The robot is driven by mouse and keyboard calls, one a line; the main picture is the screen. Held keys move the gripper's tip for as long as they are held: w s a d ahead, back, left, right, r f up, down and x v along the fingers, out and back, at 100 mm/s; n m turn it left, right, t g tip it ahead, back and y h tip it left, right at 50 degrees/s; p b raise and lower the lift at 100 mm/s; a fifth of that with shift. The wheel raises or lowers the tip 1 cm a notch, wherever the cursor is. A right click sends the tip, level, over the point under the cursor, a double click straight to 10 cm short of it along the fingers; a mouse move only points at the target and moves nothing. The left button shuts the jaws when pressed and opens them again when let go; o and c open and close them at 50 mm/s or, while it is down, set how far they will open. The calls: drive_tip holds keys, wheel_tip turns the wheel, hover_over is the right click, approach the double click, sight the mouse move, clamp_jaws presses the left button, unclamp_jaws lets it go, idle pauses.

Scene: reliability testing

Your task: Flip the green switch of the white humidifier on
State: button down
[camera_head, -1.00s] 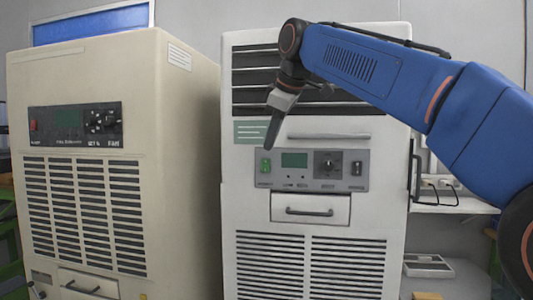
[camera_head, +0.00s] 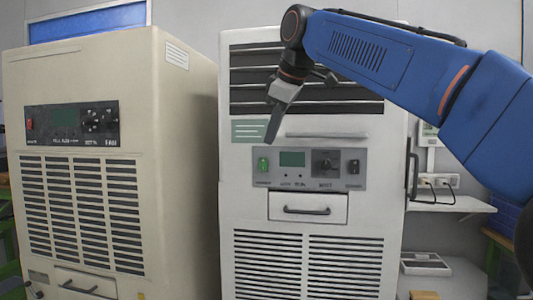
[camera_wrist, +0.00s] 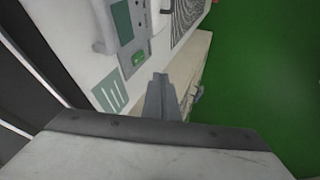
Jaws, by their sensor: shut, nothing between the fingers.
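The white humidifier (camera_head: 393,200) stands upright in the middle of the head view. Its grey control panel (camera_head: 308,182) carries a green switch (camera_head: 263,165) at the left end, beside a small display. The wrist view also shows the green switch (camera_wrist: 138,59) and the panel, seen at a slant. My gripper (camera_head: 270,138) is shut and empty, pointing down just above the green switch in the head view. In the wrist view my gripper's tip (camera_wrist: 160,77) is close to the switch, with a visible gap between them. I cannot tell the switch's position.
A beige unit (camera_head: 185,150) with a red switch (camera_head: 29,124) stands close on the left. A drawer handle (camera_head: 307,210) sits below the panel, and a bar handle (camera_head: 327,135) above it.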

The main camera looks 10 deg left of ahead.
sight(265, 161)
drive_tip(key=shift+f, duration=0.1)
drive_tip(key=x, duration=0.3)
drive_tip(key=w+x, duration=0.1)
drive_tip(key=x, duration=0.3)
drive_tip(key=w+r+x, duration=0.1)
drive_tip(key=x, duration=0.3)
drive_tip(key=shift+w+d+f, duration=0.15)
drive_tip(key=shift+d+f, duration=0.05)
drive_tip(key=shift+f, duration=0.1)
drive_tip(key=shift+w, duration=0.65)
drive_tip(key=shift+w+f, duration=0.2)
drive_tip(key=shift+w, duration=0.1)
drive_tip(key=shift+s, duration=0.1)
drive_tip(key=shift+r, duration=0.1)
